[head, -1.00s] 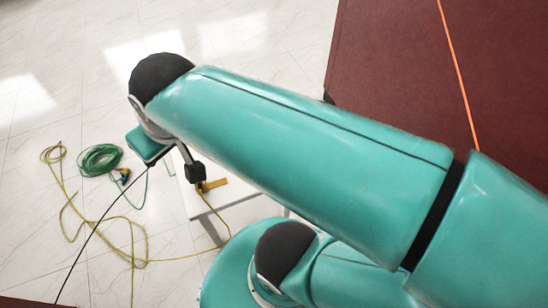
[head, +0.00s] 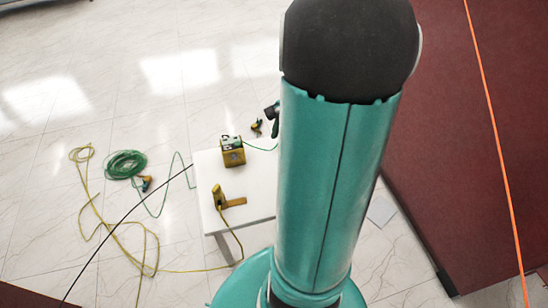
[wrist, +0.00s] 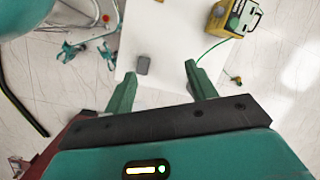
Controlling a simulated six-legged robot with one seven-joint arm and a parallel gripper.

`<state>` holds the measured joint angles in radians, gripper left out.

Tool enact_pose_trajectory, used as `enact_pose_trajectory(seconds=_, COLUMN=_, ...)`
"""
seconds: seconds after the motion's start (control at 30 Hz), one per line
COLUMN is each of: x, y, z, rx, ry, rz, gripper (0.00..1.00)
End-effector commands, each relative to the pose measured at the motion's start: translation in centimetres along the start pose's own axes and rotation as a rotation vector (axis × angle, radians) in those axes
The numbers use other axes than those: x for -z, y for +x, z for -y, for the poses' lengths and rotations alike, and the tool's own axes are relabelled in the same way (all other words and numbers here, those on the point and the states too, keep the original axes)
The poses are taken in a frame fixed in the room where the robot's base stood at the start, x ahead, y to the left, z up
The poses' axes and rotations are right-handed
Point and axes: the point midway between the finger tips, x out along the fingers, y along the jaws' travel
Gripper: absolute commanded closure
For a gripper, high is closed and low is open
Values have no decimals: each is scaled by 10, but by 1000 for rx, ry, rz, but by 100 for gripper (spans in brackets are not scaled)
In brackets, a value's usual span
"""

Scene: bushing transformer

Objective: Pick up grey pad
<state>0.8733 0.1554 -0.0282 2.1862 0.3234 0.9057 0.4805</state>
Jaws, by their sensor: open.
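In the wrist view a small grey pad (wrist: 143,65) lies on the white table (wrist: 165,35). My gripper (wrist: 160,69) is open. Its two green fingers are spread apart, and the pad shows between the fingertips, nearer the left one. Nothing is held. I cannot tell how high the fingers are above the table. In the head view my upright arm covers part of the scene, and I do not make out the pad on the white table (head: 205,170).
A yellow box (head: 232,151) and a yellow tool (head: 222,198) with a cable stand on the table. Green hose (head: 126,164) and yellow cable lie on the floor at left. A dark red surface (head: 450,120) with an orange line fills the right.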

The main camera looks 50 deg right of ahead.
Motion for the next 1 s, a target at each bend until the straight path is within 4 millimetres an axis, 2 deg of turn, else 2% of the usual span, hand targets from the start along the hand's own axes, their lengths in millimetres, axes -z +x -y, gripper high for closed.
enact_pose_trajectory(seconds=0.03, x=24, y=12, z=-16, rx=-1, ry=112, rz=31, gripper=44)
enact_pose_trajectory(seconds=0.1, x=48, y=26, z=-34, rx=4, ry=246, rz=65, gripper=44)
enact_pose_trajectory(seconds=0.2, x=74, y=42, z=-56, rx=11, ry=394, rz=104, gripper=44)
enact_pose_trajectory(seconds=0.3, x=88, y=52, z=-70, rx=16, ry=483, rz=127, gripper=44)
enact_pose_trajectory(seconds=0.47, x=92, y=63, z=-76, rx=18, ry=520, rz=138, gripper=44)
enact_pose_trajectory(seconds=0.8, x=84, y=124, z=-72, rx=17, ry=517, rz=137, gripper=44)
enact_pose_trajectory(seconds=1.0, x=82, y=141, z=-71, rx=18, ry=514, rz=135, gripper=44)
